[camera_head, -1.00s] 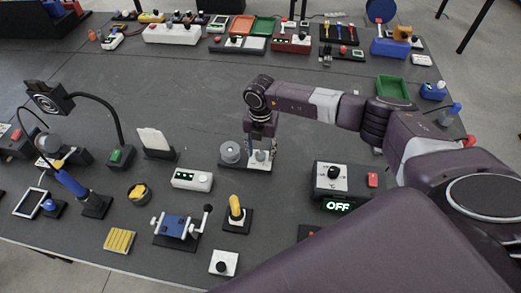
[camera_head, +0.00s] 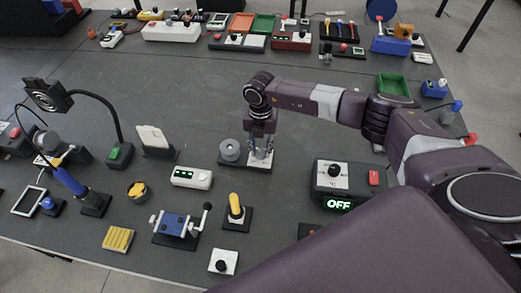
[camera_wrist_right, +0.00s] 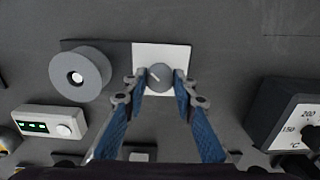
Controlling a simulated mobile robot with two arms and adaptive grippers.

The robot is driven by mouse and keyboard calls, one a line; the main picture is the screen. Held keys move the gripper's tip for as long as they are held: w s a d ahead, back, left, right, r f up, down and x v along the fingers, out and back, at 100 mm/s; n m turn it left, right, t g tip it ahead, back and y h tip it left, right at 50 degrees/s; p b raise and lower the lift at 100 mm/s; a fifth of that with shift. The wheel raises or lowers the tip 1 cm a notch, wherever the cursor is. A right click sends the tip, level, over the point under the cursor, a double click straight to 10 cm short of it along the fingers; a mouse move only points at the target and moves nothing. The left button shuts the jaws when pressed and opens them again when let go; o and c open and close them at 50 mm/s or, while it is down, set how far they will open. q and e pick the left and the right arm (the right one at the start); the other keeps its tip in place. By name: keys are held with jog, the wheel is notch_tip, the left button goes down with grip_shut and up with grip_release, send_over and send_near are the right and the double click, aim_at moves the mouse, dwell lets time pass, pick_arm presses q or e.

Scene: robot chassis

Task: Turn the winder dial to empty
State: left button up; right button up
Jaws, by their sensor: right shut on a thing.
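The winder is a dark base with a grey spool (camera_head: 230,151) and a white plate carrying a grey round dial (camera_wrist_right: 160,76). In the right wrist view the spool (camera_wrist_right: 80,76) is left of the dial. The dial's light pointer mark slants toward the upper left. My right gripper (camera_head: 261,154) points down over the white plate (camera_wrist_right: 160,56). Its blue-padded fingers (camera_wrist_right: 159,82) are shut on the dial, one on each side. Any lettering on the plate cannot be read. My left gripper is not in view.
A black OFF-display box (camera_head: 345,182) with a knob stands right of the winder. A white box with green lights (camera_head: 192,177) stands front left, and a card holder (camera_head: 154,139) left. A yellow-handled lever (camera_head: 236,210) is in front. Table behind the winder is clear.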

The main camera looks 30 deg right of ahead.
jog(key=n+b, duration=0.3)
jog(key=n, duration=0.1)
jog(key=shift+w+f, duration=0.1)
jog(key=shift+f, duration=0.05)
jog(key=n+b, duration=0.4)
jog(key=n, duration=0.1)
jog(key=shift+n, duration=0.4)
jog(key=n+b, duration=0.3)
jog(key=n, duration=0.1)
jog(key=shift+b, duration=0.4)
jog(key=n+b, duration=0.1)
jog(key=n, duration=0.2)
jog(key=shift+b, duration=0.35)
jog(key=shift+r+n+b, duration=0.25)
jog(key=shift+n+b, duration=0.05)
jog(key=shift+n, duration=0.2)
jog(key=o, duration=1)
jog(key=shift+o, duration=0.8)
